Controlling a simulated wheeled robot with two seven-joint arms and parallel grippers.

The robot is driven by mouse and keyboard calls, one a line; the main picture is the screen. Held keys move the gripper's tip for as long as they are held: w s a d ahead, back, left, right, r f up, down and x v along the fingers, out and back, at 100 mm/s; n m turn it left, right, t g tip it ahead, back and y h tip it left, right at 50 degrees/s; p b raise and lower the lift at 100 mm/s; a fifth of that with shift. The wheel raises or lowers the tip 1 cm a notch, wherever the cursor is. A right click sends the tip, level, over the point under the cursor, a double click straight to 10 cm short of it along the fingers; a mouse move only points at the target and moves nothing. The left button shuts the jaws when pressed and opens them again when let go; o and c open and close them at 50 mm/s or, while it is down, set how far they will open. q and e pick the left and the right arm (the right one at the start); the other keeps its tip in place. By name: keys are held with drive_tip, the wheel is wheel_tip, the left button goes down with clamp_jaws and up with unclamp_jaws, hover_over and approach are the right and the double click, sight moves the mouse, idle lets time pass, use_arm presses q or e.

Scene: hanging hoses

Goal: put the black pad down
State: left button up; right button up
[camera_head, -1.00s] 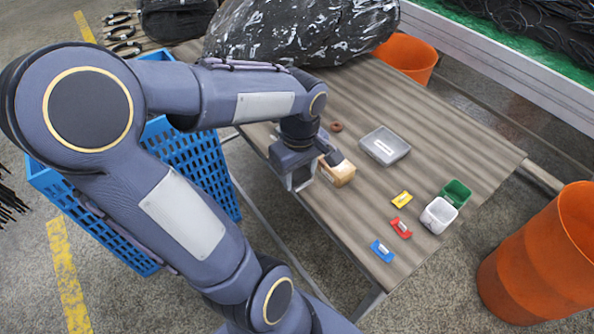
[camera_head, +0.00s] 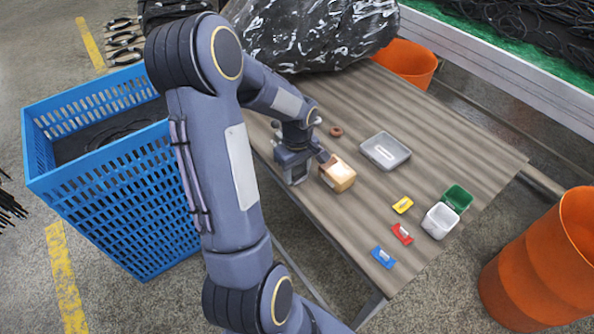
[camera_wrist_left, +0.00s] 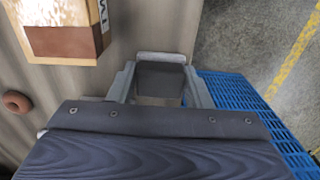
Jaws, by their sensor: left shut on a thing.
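The black pad (camera_wrist_left: 160,79) shows between the two fingers of my left gripper (camera_wrist_left: 162,85) in the left wrist view. My left gripper is shut on it. In the head view, my left gripper (camera_head: 297,180) is low over the near left edge of the wooden table (camera_head: 340,220), just left of the tan block. The pad is hard to make out there, and I cannot tell whether it touches the table. My right gripper is not in view.
The tan block (camera_head: 339,175) stands close beside the gripper. A brown ring (camera_head: 336,132), a grey tray (camera_head: 385,150), small coloured pieces (camera_head: 402,232) and green (camera_head: 458,196) and white bins (camera_head: 440,220) are on the table. A blue crate (camera_head: 120,195) stands left of the table.

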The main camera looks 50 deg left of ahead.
use_arm(q)
drive_tip(key=shift+f, duration=0.1)
drive_tip(key=shift+f, duration=0.2)
drive_tip(key=o, duration=1)
drive_tip(key=shift+c, duration=0.2)
drive_tip(key=shift+r, duration=0.1)
